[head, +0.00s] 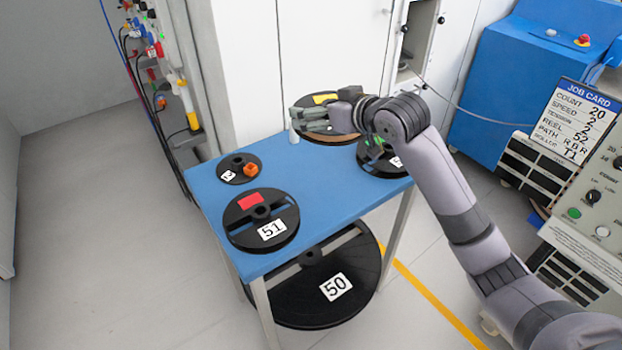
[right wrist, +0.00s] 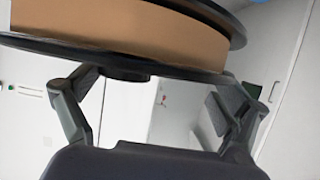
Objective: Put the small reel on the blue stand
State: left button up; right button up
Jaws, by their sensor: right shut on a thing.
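My right gripper (head: 318,118) is shut on a black-flanged reel (head: 330,136) with brown winding and a yellow patch, at the far edge of the blue-topped stand (head: 325,193). In the right wrist view the reel's brown winding (right wrist: 120,30) and dark flange fill the top, across my fingers (right wrist: 165,95). I cannot tell whether the reel touches the stand. A smaller black reel (head: 233,163) with an orange block (head: 250,170) lies at the stand's left end. My left gripper is not in view.
Reel 51 (head: 245,230) with a red patch lies at the stand's front; another reel (head: 376,168) lies at its right, partly behind my arm. Large reel 50 (head: 300,300) is below. A job card (head: 571,122) and control panel stand right. The left floor is clear.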

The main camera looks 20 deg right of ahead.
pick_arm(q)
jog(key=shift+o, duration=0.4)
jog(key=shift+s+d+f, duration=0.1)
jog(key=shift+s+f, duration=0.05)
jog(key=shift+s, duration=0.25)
pick_arm(e)
notch_tip(320, 180, down, 15)
jog(key=shift+r, duration=0.2)
notch_tip(320, 180, down, 5)
jog(key=shift+r+b, duration=0.1)
jog(key=shift+b, duration=0.25)
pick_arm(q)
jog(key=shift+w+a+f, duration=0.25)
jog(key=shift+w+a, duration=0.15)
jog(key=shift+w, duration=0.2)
pick_arm(e)
jog(key=o, duration=1.2)
jog(key=shift+f, duration=0.2)
